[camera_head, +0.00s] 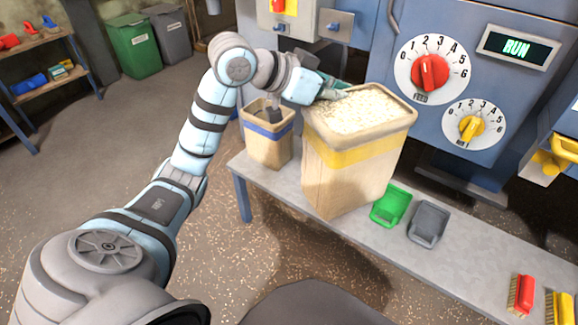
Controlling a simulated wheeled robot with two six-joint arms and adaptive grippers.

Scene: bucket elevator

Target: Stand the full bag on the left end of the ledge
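The full bag (350,175) is a tan paper bag with a yellow band, filled to the rim with pale flakes. It stands upright at the front of the grey ledge (440,262), right of a smaller bag; I cannot tell whether its base touches the ledge. My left gripper (335,91) is at the bag's back left rim, fingers partly hidden by rim and flakes. I cannot tell whether it is shut on the rim. My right gripper is not in view.
The smaller bag (265,152), with a blue band, occupies the ledge's left end. A green scoop (391,205), a grey scoop (428,223), a red brush (521,295) and a yellow brush (560,308) lie to the right. The blue machine (450,125) stands behind.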

